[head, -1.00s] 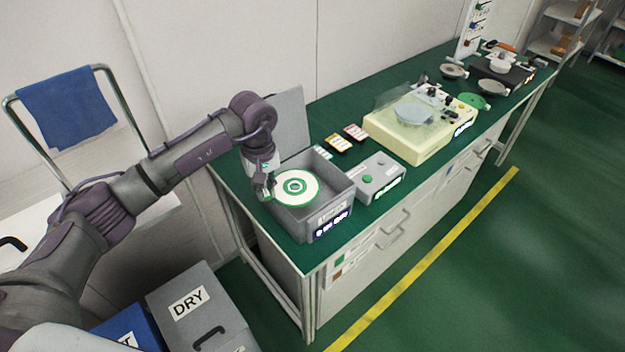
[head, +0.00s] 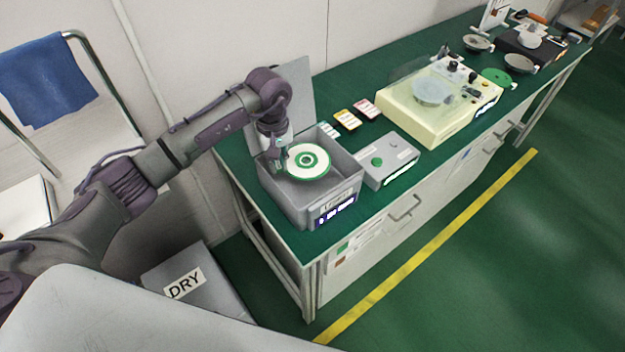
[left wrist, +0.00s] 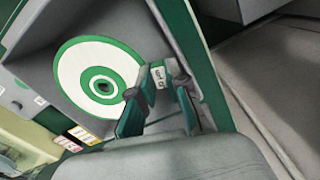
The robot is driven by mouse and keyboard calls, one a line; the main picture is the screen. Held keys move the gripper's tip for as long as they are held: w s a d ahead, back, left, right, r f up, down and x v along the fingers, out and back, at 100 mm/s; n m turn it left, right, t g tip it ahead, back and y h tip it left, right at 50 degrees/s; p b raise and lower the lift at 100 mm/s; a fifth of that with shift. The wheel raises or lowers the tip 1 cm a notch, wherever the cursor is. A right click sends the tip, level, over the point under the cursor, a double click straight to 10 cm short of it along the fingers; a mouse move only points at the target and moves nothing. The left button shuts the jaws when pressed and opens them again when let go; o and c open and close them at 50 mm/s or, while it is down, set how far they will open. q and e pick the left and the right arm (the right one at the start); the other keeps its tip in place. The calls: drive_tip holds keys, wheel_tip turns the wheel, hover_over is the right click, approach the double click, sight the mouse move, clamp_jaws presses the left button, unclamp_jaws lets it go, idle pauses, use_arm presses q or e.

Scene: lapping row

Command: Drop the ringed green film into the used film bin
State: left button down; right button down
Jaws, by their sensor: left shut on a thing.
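The ringed green film (head: 321,160) is a white disc with a green rim and a green ring around its centre. It is over the mouth of the grey used film bin (head: 285,203), and its exact height over the rim is hard to tell. My left gripper (head: 281,160) is shut on the film's left edge. In the left wrist view, the film (left wrist: 73,72) lies beside the green-sided fingers of my left gripper (left wrist: 158,85), with a small white tab between them. The bin's raised lid (head: 298,95) stands behind. My right gripper is not in view.
A grey box with a green button (head: 397,160) stands right of the bin. Several small coloured cards (head: 347,119) lie behind it. A cream machine (head: 432,105) is farther along the green bench. A grey box marked DRY (head: 200,280) is below left.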

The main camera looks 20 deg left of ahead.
use_arm(q)
drive_tip(key=shift+s+f, duration=0.1)
drive_tip(key=c, duration=1.5)
unclamp_jaws()
drive_tip(key=shift+o, duration=2.1)
drive_tip(key=shift+r, duration=0.3)
wheel_tip(320, 180, up, 11)
drive_tip(key=shift+r, duration=0.2)
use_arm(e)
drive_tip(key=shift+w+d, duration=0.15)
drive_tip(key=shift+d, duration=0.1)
